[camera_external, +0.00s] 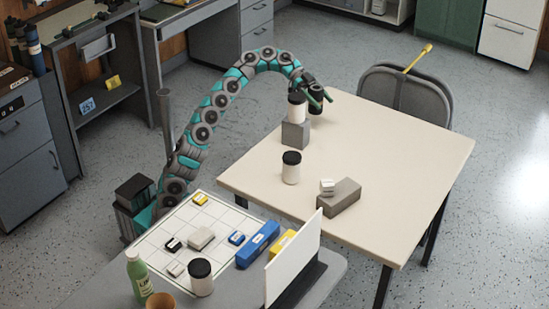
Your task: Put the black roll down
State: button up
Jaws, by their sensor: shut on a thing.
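My arm arches from its base at the lower left over to the beige table (400,150). My gripper (319,96) is at the table's far left part, fingers pointing down and to the right. It is shut on a small dark thing, which looks like the black roll (316,108); the fingers partly hide it. The roll is just right of a white, black-topped container (297,107) standing on a grey block (295,134). I cannot tell whether the roll touches the container or is clear of the table.
Another white container with a black lid (291,168) stands nearer on the table. A grey brick (339,197) with a small white piece (327,187) lies right of it. A chair (407,92) stands behind the table. The table's right half is clear.

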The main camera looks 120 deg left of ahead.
jog(key=shift+f+b, duration=0.35)
jog(key=shift+f, duration=2.9)
jog(key=shift+f, duration=0.2)
jog(key=o, duration=1.5)
jog(key=shift+r, duration=0.2)
jog(key=v, duration=1.2)
